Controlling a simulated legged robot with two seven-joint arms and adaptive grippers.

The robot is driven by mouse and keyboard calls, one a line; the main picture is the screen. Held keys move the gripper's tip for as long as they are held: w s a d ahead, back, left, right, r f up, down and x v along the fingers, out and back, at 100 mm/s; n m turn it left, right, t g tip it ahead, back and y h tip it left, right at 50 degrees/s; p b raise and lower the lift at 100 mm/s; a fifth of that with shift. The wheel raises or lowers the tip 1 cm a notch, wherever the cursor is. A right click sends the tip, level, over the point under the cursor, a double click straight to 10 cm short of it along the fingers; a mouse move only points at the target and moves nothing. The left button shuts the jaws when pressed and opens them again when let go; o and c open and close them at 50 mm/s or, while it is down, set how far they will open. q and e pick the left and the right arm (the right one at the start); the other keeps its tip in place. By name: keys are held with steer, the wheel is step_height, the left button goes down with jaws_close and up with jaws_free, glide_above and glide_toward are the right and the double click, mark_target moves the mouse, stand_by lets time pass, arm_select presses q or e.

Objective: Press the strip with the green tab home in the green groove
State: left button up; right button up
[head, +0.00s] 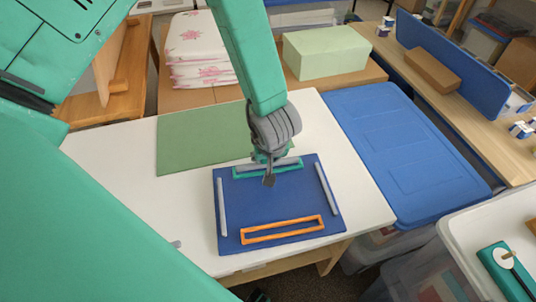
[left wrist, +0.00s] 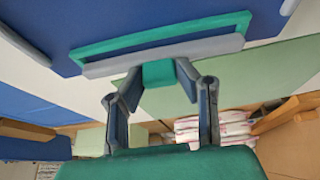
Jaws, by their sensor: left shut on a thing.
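A blue board (head: 285,204) lies on the white table. The green groove (head: 238,175) is a raised rectangular frame along its far edge. In the left wrist view the groove (left wrist: 165,37) shows blue inside it. A grey strip (left wrist: 205,48) runs about parallel along the frame's side nearer my gripper, overlapping that rim in the picture; I cannot tell whether it touches. My left gripper (left wrist: 158,80) is shut on the strip's green tab (left wrist: 158,73). In the head view the left gripper (head: 268,168) partly hides the strip (head: 285,162). My right gripper is not in view.
An orange frame (head: 283,230) sits at the board's near edge, with grey bars (head: 222,207) (head: 326,188) at its sides. A green sheet (head: 195,140) lies behind the board. A blue lid (head: 400,150) is right of the table. The table's left part is mostly clear.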

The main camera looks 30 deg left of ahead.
arm_select(q)
steer(key=shift+f, duration=0.7)
steer(key=o, duration=1.1)
steer(key=shift+o, duration=0.2)
steer(key=shift+r, duration=0.1)
steer(key=v, duration=1.1)
steer(key=shift+d+r, duration=0.25)
steer(key=shift+r, duration=0.1)
steer(key=shift+s, duration=0.1)
